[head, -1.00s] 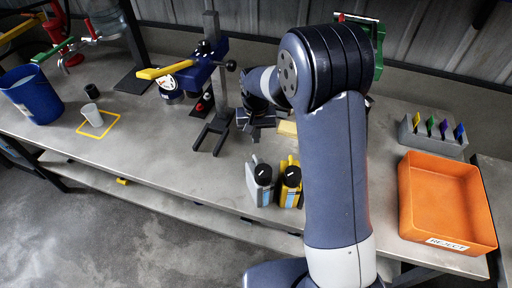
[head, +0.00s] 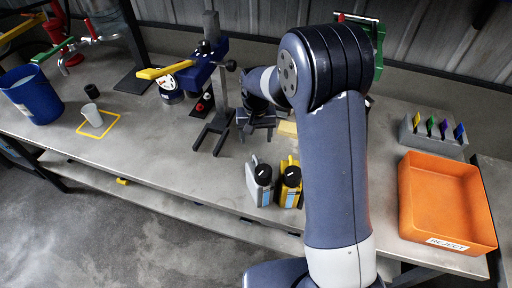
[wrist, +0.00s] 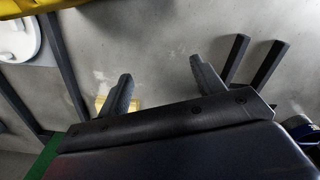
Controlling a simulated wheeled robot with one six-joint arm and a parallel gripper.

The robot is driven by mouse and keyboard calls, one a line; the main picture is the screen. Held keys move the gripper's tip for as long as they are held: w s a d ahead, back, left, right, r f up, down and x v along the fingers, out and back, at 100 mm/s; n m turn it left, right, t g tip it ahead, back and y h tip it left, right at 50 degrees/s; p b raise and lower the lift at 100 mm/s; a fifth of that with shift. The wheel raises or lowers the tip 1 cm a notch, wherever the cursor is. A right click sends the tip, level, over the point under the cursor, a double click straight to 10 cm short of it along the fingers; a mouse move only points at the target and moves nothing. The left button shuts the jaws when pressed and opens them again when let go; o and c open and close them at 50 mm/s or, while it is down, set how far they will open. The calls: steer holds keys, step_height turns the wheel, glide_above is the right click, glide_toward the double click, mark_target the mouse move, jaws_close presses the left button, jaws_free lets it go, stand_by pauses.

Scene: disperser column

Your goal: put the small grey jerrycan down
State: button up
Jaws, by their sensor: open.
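The small grey jerrycan (head: 254,184) has a black cap and a pale label. It stands upright near the front edge of the bench (head: 200,178), close beside a yellow jerrycan (head: 291,189) with a black cap. My gripper (head: 254,137) is over the bench behind both cans, apart from the grey one. In the wrist view my gripper (wrist: 163,84) is open, with only bare bench showing between its fingers. I cannot make out the grey jerrycan in the wrist view.
A stand with a two-pronged base (head: 213,135) is just left of my gripper. A pale yellow block (head: 287,129) lies to its right. An orange reject tray (head: 445,200) is at the right, a blue bin (head: 32,96) far left. Bench left of the cans is clear.

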steer(key=shift+o, duration=1.1)
steer(key=shift+r, duration=0.1)
